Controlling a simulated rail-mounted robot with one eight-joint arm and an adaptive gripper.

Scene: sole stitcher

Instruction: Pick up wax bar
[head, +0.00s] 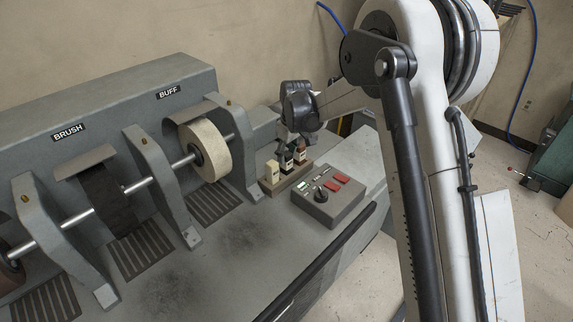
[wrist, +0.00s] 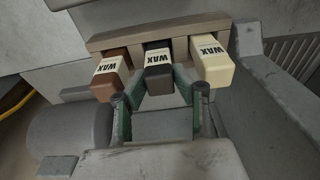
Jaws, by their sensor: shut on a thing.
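Three wax bars stand side by side in a small holder (head: 268,188), which also shows in the wrist view (wrist: 115,40). In the wrist view the brown bar (wrist: 108,82) is at left, the black bar (wrist: 158,72) in the middle and the cream bar (wrist: 213,62) at right. My gripper (wrist: 160,98) is shut on the black bar, a finger on each side of it. The black bar still looks level with its neighbours. In the head view my gripper (head: 287,146) comes down over the holder; the cream bar (head: 272,169) is clear of it.
A control box (head: 328,197) with red buttons and a dark knob sits just right of the holder. The buffing wheel (head: 204,150) and its upright bracket (head: 240,160) stand to the left. The brush (head: 105,197) is farther left. The bench front is clear.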

